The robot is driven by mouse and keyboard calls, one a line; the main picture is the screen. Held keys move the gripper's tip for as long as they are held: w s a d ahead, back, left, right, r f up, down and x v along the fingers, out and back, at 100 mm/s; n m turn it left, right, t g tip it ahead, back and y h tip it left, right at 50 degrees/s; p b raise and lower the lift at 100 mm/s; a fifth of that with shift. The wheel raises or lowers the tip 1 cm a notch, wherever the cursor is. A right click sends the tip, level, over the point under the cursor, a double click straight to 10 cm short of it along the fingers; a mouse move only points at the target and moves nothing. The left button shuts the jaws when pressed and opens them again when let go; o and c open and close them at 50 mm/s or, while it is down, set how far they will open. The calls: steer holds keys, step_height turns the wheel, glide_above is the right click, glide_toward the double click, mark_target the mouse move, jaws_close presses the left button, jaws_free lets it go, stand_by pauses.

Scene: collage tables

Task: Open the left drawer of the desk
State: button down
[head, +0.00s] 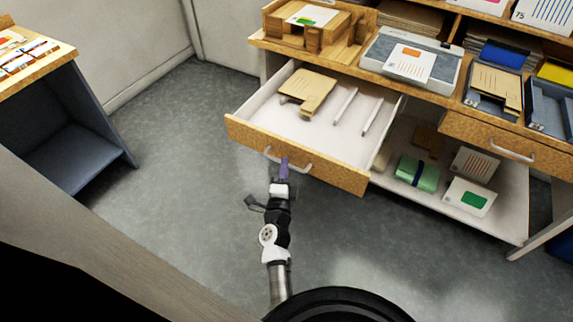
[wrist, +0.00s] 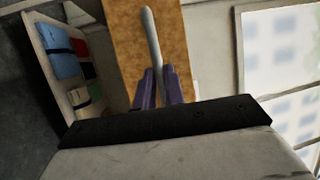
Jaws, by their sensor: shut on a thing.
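The left drawer (head: 335,167) of the desk stands pulled out, its wooden front well clear of the desk. Inside it lie a stack of brown cards (head: 308,91) and two white sticks (head: 345,104). A pale curved handle (head: 303,168) is fixed on the drawer front. My gripper (head: 283,166) is at the handle in the head view. In the wrist view the purple fingers of my gripper (wrist: 158,85) are shut on the handle (wrist: 151,36), one finger on each side of it. The wooden drawer front (wrist: 125,40) is just beyond them.
The right drawer (head: 480,140) is shut. A lower shelf (head: 400,200) holds a green bundle (head: 417,174) and cards. The desktop carries a wooden organiser (head: 320,30), a grey device (head: 411,58) and trays. Another table (head: 55,60) stands at left. Floor (head: 165,150) between is clear.

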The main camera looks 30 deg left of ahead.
steer(key=shift+s, duration=0.65)
steer(key=shift+f, duration=0.1)
steer(key=c, duration=1.5)
jaws_free()
steer(key=shift+s, duration=0.15)
